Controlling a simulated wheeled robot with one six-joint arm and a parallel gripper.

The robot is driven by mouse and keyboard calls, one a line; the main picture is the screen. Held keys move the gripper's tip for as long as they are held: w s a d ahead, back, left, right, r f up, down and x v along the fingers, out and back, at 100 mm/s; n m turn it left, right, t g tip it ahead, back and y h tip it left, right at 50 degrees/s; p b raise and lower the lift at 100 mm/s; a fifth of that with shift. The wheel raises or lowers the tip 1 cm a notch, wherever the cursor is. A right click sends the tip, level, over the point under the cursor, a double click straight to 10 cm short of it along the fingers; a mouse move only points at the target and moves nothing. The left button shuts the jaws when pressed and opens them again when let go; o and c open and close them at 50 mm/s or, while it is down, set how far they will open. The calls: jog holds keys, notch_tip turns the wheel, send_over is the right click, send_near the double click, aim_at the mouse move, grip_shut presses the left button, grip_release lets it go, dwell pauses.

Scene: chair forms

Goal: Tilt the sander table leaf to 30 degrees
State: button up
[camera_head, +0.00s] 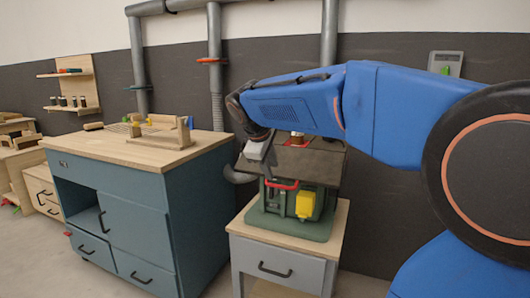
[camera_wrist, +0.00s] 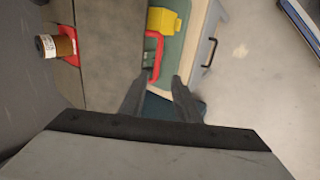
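The sander has a green base (camera_head: 292,222) and stands on a small grey cabinet. Its dark grey table leaf (camera_head: 318,167) lies over the base and looks near level; I cannot read its angle. The leaf also shows in the wrist view (camera_wrist: 112,50). A red handle (camera_head: 283,184) sits at the leaf's front edge and also shows in the wrist view (camera_wrist: 153,40). My gripper (camera_head: 266,172) is at the leaf's front left. In the wrist view its fingers (camera_wrist: 163,78) are apart, with the lower end of the red handle just beyond their tips. Nothing shows between them.
A yellow box (camera_head: 305,205) is on the sander's front. A brown cylinder with a white label (camera_wrist: 48,46) stands beyond the leaf. A teal cabinet (camera_head: 120,205) with a wooden top stands close on the left. Grey pipes (camera_head: 214,60) run up the wall.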

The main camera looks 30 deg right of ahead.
jog(key=v, duration=0.8)
jog(key=s+a+f+m+y, duration=0.2)
jog(key=s+a+f+m, duration=0.1)
jog(key=s+f, duration=0.9)
jog(key=s+a+f+m+y, duration=0.3)
jog(key=s+a+f+m, duration=0.1)
jog(key=s+f, duration=0.9)
jog(key=shift+a+f+m+t, duration=0.25)
jog(key=shift+a+m+t, duration=0.05)
jog(key=shift+a, duration=0.15)
